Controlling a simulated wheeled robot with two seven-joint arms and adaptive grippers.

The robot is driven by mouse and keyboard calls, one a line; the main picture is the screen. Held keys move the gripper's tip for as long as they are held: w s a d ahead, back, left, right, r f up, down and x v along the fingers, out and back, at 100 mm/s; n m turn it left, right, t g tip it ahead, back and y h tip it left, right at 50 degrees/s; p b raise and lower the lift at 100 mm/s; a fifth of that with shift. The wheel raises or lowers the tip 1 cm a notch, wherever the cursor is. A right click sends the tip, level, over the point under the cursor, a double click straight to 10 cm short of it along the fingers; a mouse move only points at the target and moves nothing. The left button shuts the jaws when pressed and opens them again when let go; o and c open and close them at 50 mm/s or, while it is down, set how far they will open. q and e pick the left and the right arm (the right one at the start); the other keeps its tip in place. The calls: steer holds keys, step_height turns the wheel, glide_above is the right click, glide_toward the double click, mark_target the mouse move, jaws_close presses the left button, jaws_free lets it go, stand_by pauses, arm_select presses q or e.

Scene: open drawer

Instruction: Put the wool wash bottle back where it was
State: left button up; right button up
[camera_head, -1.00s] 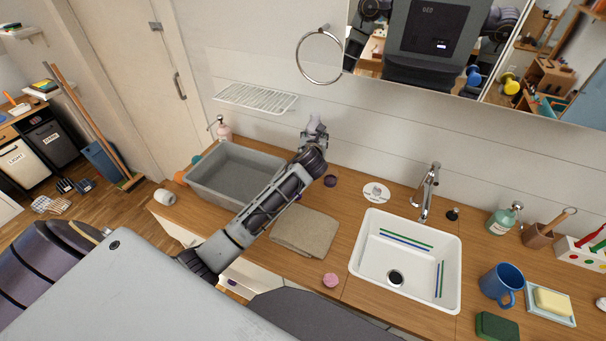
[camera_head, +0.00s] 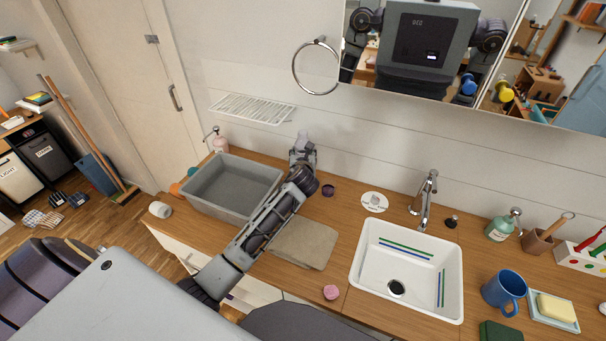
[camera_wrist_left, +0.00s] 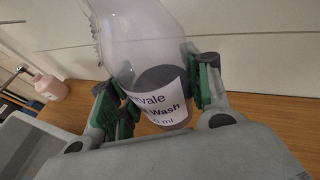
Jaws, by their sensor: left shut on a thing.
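The wool wash bottle (camera_wrist_left: 140,45) is a pale, translucent bottle with a white label reading "Wash" and darker contents low down. In the left wrist view it is tilted between the green pads of my left gripper (camera_wrist_left: 155,95), which is shut on it. In the head view my left gripper (camera_head: 303,153) is at the back of the counter, right of the grey basin, and mostly hides the bottle. I cannot tell whether the bottle's base touches the counter. My right gripper is not in view.
The grey basin (camera_head: 215,205) is left of my arm, below a white wall rack (camera_head: 252,108). A pink pump bottle (camera_head: 220,144) stands behind it. A dark round lid (camera_head: 328,190), a white disc (camera_head: 375,201) and the white sink (camera_head: 365,285) are to the right. A beige cloth (camera_head: 310,243) lies beside my arm.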

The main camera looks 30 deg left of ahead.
arm_select(q)
steer(key=shift+f, duration=2)
steer(key=shift+f, duration=0.1)
steer(key=shift+f+b, duration=0.3)
steer(key=shift+f, duration=1.45)
steer(key=shift+f, duration=0.15)
steer(key=o, duration=1.2)
steer(key=shift+c, duration=0.2)
steer(key=v, duration=1.2)
